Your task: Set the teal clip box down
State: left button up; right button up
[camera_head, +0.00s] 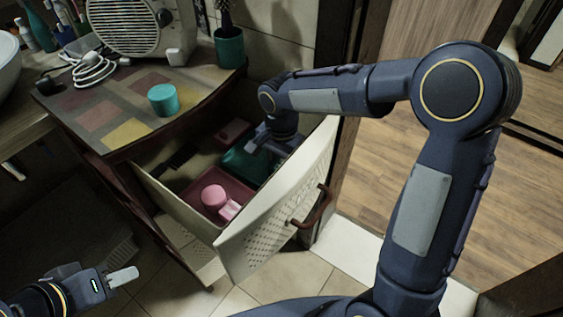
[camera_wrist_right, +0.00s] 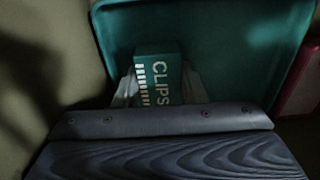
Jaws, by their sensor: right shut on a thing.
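The teal clip box (camera_wrist_right: 158,78), with white "CLIPS" lettering, is between the pale fingers of my right gripper (camera_wrist_right: 163,90) in the right wrist view. The gripper is shut on it. Behind the box is a teal tray (camera_wrist_right: 225,40); I cannot tell whether the box touches it. In the head view my right gripper (camera_head: 268,145) reaches down into the open drawer (camera_head: 165,195) at the teal tray (camera_head: 236,163), and the box is hidden there. My left gripper (camera_head: 122,277) is low at the left, away from the drawer; its finger gap does not show.
A dark red tray (camera_head: 235,188) with a pink item (camera_head: 213,196) lies beside the teal tray. The perforated drawer front (camera_head: 262,225) stands close to my right arm. On the cabinet top are a teal cylinder (camera_head: 163,99), a heater (camera_head: 135,25) and a green cup (camera_head: 229,48).

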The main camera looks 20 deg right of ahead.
aim_at(281, 162)
jog(key=shift+f, duration=0.15)
jog(key=o, duration=1)
jog(key=shift+r, duration=0.3)
notch_tip(281, 162, up, 12)
jog(key=shift+f+p, duration=0.1)
jog(key=shift+p, duration=1.1)
